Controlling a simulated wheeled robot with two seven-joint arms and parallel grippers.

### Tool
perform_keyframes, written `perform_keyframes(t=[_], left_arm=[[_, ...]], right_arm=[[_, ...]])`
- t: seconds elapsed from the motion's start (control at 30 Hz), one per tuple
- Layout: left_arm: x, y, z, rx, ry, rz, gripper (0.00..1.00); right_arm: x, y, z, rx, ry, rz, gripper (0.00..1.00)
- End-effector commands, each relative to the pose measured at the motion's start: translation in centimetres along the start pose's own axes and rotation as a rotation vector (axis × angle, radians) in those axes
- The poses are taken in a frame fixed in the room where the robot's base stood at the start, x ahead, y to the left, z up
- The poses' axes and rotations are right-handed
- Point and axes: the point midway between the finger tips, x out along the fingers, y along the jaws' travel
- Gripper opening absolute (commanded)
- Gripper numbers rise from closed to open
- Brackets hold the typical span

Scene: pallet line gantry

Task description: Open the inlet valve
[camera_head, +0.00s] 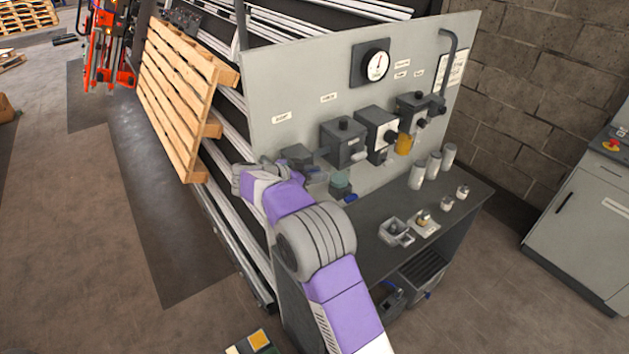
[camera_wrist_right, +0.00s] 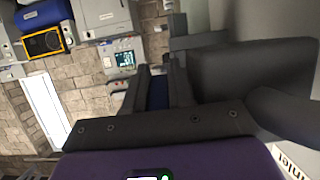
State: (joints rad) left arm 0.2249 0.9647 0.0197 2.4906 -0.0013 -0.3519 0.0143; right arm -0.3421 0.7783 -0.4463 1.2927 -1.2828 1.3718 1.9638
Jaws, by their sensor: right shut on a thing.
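The inlet valve (camera_head: 297,154) is a dark block on the left of the grey panel, below a small label. My right arm reaches up to it, and the wrist covers much of the valve in the head view. My right gripper (camera_head: 312,172) is at the valve. In the right wrist view, the two fingers of my right gripper (camera_wrist_right: 157,82) are closed around a dark blue handle (camera_wrist_right: 157,96). A dark valve body (camera_wrist_right: 250,72) fills the right side, beside the fingers. The handle's exact angle is hard to tell. My left gripper is not in view.
Right of the valve are more dark units (camera_head: 343,142), a gauge (camera_head: 376,65) and a yellow-bowled unit (camera_head: 404,143). A dark bench (camera_head: 375,258) below holds metal cylinders and small fittings. A wooden pallet (camera_head: 180,95) leans at left. A grey cabinet (camera_head: 585,215) stands right.

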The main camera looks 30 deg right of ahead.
Motion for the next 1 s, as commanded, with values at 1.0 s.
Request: perform_keyframes(t=[1.0], left_arm=[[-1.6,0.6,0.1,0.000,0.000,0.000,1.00]], right_arm=[[-0.9,-0.1,1.3,0.008,-0.585,-0.008,0.00]])
